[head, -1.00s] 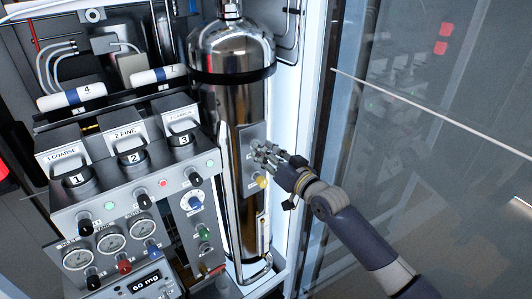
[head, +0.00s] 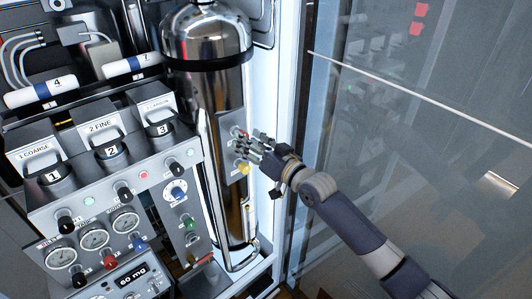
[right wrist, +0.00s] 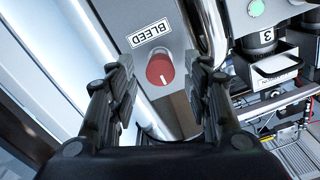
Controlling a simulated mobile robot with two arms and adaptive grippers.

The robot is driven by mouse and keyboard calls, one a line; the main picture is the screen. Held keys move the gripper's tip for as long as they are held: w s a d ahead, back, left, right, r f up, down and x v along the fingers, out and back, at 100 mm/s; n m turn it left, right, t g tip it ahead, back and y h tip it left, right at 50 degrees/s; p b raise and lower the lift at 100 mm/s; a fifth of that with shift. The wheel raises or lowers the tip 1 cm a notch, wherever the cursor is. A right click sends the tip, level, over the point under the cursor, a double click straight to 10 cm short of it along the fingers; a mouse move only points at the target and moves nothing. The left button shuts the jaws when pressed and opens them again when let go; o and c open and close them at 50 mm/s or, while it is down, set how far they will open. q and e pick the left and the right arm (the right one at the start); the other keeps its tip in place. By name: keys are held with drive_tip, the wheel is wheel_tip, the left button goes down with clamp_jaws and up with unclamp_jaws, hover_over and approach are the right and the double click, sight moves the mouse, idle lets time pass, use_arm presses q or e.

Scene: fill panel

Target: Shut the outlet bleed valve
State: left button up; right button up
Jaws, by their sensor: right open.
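A round red knob (right wrist: 161,70) with a white mark sits on a grey plate below a label reading BLEED, which appears upside down in the right wrist view. My right gripper (right wrist: 160,82) is open, its two dark fingers on either side of the knob in that view. I cannot tell whether they touch it. A yellow knob (head: 243,168) shows just below the fingers. My left gripper is not in view.
Left of the cylinder stands a panel with numbered black knobs (head: 113,152), gauges (head: 93,237) and small coloured knobs. A glass door (head: 420,130) is on the right. A shiny pipe (right wrist: 212,35) runs close beside the knob's plate.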

drive_tip(key=v, duration=1)
drive_tip(key=shift+s, duration=0.15)
